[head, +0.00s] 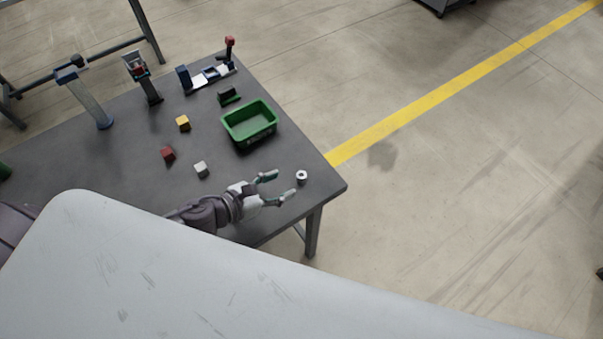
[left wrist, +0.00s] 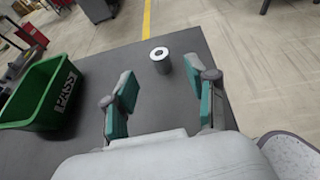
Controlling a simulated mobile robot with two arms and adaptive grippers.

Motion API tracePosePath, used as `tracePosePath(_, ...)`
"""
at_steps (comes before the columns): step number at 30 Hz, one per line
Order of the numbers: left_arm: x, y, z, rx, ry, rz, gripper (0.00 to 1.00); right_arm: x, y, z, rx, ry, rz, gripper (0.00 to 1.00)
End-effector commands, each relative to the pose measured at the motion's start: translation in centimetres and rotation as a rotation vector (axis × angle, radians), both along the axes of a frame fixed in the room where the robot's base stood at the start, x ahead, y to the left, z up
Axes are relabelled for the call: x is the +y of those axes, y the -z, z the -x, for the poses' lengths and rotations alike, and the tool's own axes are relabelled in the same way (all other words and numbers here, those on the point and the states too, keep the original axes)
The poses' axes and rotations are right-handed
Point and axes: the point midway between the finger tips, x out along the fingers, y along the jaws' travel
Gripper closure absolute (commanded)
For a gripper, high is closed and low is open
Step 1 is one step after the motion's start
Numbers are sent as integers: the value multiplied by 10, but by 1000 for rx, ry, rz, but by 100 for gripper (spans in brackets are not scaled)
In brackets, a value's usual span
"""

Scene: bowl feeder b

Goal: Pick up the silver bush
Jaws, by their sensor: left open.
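The silver bush (head: 302,177) is a small ring-shaped cylinder standing upright near the right corner of the dark table. It also shows in the left wrist view (left wrist: 161,64), with its dark centre hole facing up. My left gripper (head: 286,185) is open and empty, with its fingers pointing toward the bush. In the left wrist view the bush is ahead of the open fingers (left wrist: 158,88), closer to the right finger's side, and not held between the pads. My right gripper is not seen in either view.
A green bin (head: 249,123) stands on the table (head: 120,170) behind the gripper. Fixtures (head: 207,77) stand along the back edge. Table edges lie close beyond the bush.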

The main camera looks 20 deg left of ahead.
Motion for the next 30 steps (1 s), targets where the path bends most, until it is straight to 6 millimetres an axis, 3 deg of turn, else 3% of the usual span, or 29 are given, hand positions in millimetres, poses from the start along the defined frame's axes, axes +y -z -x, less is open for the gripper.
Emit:
tracePosePath(4,-10,6,-16,-1,-3,3,43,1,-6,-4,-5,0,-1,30)
tracePosePath(12,-23,15,-34,1,-4,4,43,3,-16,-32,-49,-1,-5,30)
tracePosePath(18,-37,28,-55,0,-3,2,43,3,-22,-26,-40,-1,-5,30)
tracePosePath(27,-40,32,-58,2,-1,1,43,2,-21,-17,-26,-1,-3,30)
tracePosePath(30,-40,32,-58,2,-1,1,58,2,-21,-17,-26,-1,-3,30)
